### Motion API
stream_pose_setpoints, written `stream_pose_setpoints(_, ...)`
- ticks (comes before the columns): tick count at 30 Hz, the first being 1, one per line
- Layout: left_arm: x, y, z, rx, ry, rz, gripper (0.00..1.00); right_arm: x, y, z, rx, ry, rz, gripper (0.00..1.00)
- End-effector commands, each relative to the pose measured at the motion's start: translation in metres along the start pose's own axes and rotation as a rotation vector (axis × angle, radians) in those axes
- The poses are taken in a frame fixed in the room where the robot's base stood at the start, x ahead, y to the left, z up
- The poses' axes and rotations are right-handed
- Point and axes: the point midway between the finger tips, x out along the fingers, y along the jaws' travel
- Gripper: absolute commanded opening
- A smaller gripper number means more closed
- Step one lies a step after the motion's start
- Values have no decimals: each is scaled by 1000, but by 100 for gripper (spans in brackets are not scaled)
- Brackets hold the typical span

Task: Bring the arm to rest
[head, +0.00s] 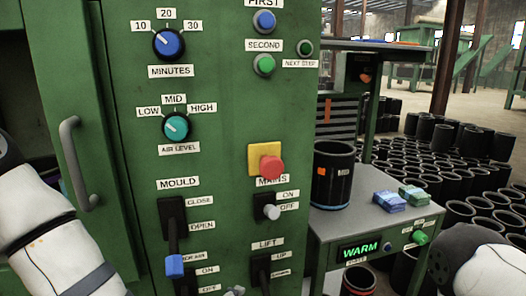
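A white link of my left arm (50,225) comes in at the left edge, in front of the green cabinet. Its gripper is outside the picture. A white and dark part of my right arm (475,262) shows at the lower right corner, in front of the small table's right side. Its gripper is not in view either. I see neither arm touching anything, but their ends are hidden.
The green control panel (215,75) fills the left and middle, with knobs, a red button (271,167) and a blue-tipped mould lever (175,265) pointing down. A grey table (325,228) holds a black sleeve (333,175) and small packs (390,201). Many sleeves cover the floor behind.

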Motion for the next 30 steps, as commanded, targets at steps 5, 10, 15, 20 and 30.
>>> stream_pose_setpoints(5, -32, -175, 13, 416, -215, -380, 52, 0, 0, 0, 0, 1, 0, 40)
stream_pose_setpoints(10, -114, -307, 8, 750, -517, -686, 52, 0, 0, 0, 0, 1, 0, 40)
stream_pose_setpoints(15, -181, -366, -5, 921, -746, -846, 52, 0, 0, 0, 0, 1, 0, 40)
stream_pose_setpoints(20, -198, -377, -8, 959, -804, -878, 52, 0, 0, 0, 0, 1, 0, 40)
stream_pose_setpoints(30, -196, -376, -8, 956, -799, -876, 52, 0, 0, 0, 0, 1, 0, 40)
